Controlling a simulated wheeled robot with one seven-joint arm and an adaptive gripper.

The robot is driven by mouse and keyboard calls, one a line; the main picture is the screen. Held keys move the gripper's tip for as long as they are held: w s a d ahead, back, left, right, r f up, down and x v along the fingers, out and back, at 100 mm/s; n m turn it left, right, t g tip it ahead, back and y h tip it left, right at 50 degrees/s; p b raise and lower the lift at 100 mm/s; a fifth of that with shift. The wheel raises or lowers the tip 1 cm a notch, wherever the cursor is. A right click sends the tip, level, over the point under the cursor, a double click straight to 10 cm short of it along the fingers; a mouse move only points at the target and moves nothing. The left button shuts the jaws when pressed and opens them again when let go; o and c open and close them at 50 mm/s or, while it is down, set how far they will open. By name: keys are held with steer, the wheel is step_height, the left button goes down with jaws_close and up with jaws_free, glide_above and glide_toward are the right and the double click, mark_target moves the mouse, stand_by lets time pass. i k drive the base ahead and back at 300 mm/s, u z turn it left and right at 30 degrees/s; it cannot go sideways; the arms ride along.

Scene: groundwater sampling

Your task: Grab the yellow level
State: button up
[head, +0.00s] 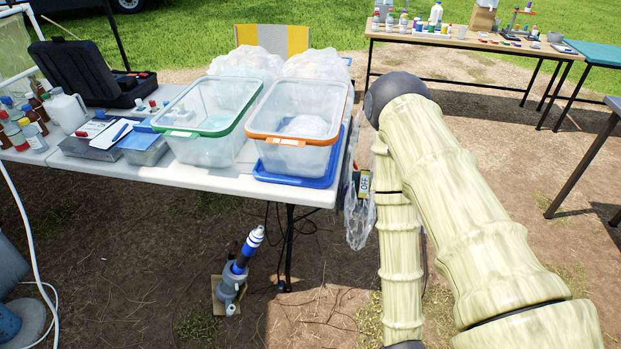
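I cannot make out a yellow level for certain. A small yellow and black item (364,184) with dark marks is at the right end of the near white table, by a clear plastic bag (359,215); I cannot tell whether it is a level. My arm, in a pale ribbed cover, fills the right of the head view and hides what lies behind it. My gripper is outside the view.
The white table (240,183) holds a green-rimmed bin (208,135), an orange-rimmed bin (297,140), a black case (85,70) and bottles. A grey and blue device (235,270) stands on the ground in front. A wooden table (455,42) stands behind.

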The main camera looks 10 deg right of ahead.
mark_target(363, 193)
steer(key=u, duration=0.5)
steer(key=i, duration=1.35)
steer(key=z, duration=1)
steer(key=i, duration=0.3)
steer(key=z, duration=0.25)
